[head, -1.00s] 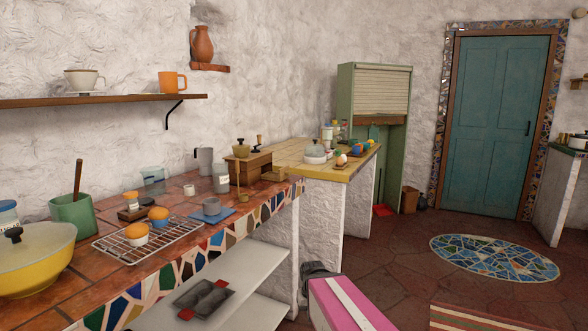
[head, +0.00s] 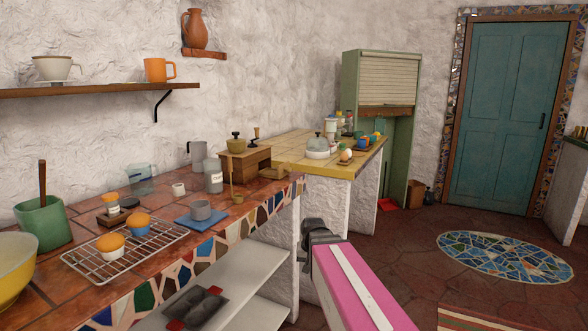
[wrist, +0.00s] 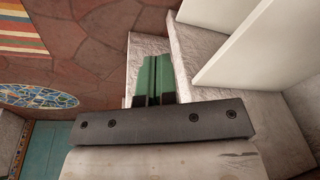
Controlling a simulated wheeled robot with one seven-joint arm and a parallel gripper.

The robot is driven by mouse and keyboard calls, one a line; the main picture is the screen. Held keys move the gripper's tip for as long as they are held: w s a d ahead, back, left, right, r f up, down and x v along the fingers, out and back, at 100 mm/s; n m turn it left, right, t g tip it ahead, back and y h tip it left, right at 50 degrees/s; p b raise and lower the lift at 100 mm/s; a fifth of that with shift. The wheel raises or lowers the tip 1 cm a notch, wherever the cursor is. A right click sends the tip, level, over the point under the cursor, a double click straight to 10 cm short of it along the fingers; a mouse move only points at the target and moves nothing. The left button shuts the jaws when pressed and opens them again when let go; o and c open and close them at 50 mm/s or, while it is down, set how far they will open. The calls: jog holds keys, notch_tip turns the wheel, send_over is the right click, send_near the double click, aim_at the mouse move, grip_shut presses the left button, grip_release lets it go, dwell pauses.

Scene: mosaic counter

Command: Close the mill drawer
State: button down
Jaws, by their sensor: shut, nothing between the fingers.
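The mill (head: 245,162) is a brown wooden box with a metal bowl and a crank on top. It stands at the far end of the tiled counter in the head view. A small tan wooden part, which looks like its drawer (head: 272,173), sticks out at its right side; how far out it is cannot be judged well. My gripper (wrist: 153,80) shows in the wrist view with its two green fingers together and empty, in front of the counter's white supports. It is apart from the mill. The fingers are not clearly visible in the head view.
A cooling rack (head: 125,250) holds cupcakes. White shelves (head: 240,290) lie below the counter. Floor to the right is open.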

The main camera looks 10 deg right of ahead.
jog(key=w+d+r+m+t, duration=0.15)
jog(key=w+r, duration=0.45)
jog(key=r, duration=0.6)
jog(key=w+d+r+m+t+y, duration=0.15)
jog(key=w+r, duration=0.45)
jog(key=r, duration=0.7)
jog(key=w+r+m+t, duration=0.2)
jog(key=w+r, duration=0.5)
jog(key=r, duration=0.5)
jog(key=shift+w+a+f, duration=0.7)
jog(key=shift+w+f, duration=0.6)
jog(key=shift+w, duration=0.05)
jog(key=shift+w+a+f, duration=0.75)
jog(key=shift+w+f, duration=0.5)
jog(key=shift+w, duration=0.05)
jog(key=shift+w+a+f, duration=0.7)
jog(key=shift+w+f, duration=0.6)
jog(key=shift+w, duration=0.05)
send_near(270, 172)
jog(key=x, duration=0.4)
jog(key=shift+f, duration=0.1)
jog(key=shift+a, duration=0.1)
